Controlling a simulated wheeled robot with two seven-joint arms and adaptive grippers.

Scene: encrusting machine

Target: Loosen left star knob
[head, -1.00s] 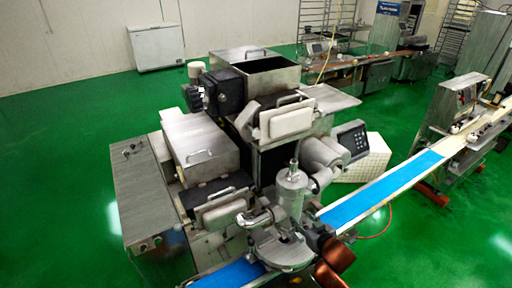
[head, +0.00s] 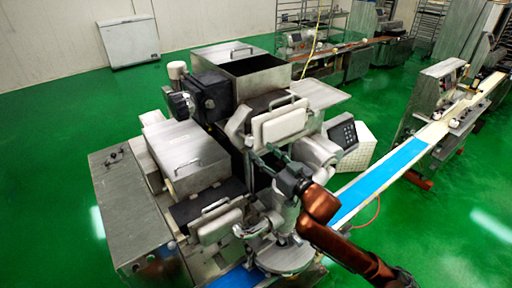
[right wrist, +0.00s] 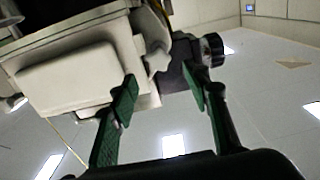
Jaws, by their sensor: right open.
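A black, ridged knob (head: 180,104) sticks out to the left of a black housing (head: 213,93) on the upper part of the machine. A similar dark knob shows in the right wrist view (right wrist: 212,50), beyond the right-hand finger. I cannot tell whether it is the left star knob. My right gripper (head: 262,152) is open and empty in front of the machine, just below the upper white cover (head: 284,124). In the right wrist view, its green-padded fingers (right wrist: 160,80) stand apart, with a pale machine part beyond the gap. My left gripper is not in view.
A lower white cover (head: 220,226) and a steel cabinet (head: 130,205) are on the left. The metal column and round plate (head: 286,257) lie below my right arm. A blue conveyor belt (head: 385,180) runs off to the right. Green floor is open around the machine.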

